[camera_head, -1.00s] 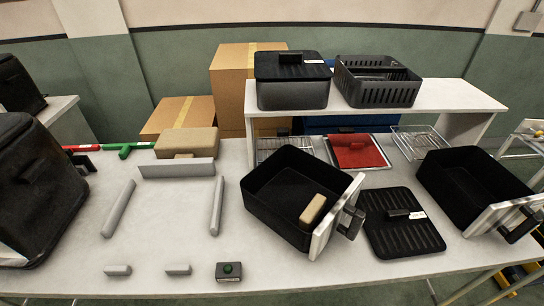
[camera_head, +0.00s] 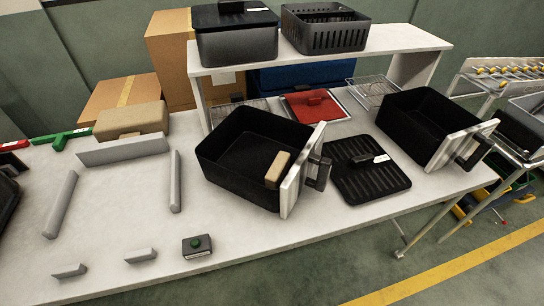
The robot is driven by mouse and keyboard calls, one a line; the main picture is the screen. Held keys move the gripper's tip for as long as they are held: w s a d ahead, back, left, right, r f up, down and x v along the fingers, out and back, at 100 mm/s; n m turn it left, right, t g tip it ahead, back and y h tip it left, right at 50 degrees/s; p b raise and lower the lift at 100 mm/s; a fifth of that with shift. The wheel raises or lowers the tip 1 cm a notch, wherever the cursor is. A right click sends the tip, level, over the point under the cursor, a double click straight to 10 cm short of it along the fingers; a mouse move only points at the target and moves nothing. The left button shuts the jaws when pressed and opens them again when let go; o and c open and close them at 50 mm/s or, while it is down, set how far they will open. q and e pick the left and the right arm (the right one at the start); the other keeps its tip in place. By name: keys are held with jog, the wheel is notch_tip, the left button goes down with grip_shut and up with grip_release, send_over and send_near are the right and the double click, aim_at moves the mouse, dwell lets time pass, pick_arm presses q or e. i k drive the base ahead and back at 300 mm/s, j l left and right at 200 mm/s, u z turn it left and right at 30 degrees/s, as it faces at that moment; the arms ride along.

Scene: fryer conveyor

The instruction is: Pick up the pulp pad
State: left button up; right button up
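Two tan blocks are in view, and I cannot tell for certain which is the pulp pad. The small tan block (camera_head: 277,168) leans inside a black fryer drawer (camera_head: 228,178), against the wall near its pale front panel. The larger brown, fibrous-looking block (camera_head: 131,119) lies on the white table (camera_head: 110,215) at the back left, behind a grey bar. Neither of my grippers is in view.
A black ribbed tray (camera_head: 369,184) lies between the first drawer and a second, empty black drawer (camera_head: 428,128). Grey bars (camera_head: 61,205) frame a clear table area at left. A green-button box (camera_head: 197,246) sits at the front edge. A raised white shelf (camera_head: 400,41) stands behind.

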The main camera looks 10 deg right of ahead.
aim_at(274, 176)
jog(key=k+l+u, duration=0.15)
jog(key=l+u, duration=0.25)
jog(key=k+l+u, duration=0.2)
jog(key=l+u, duration=0.2)
jog(key=k+l+u, duration=0.4)
jog(key=i+l, duration=0.1)
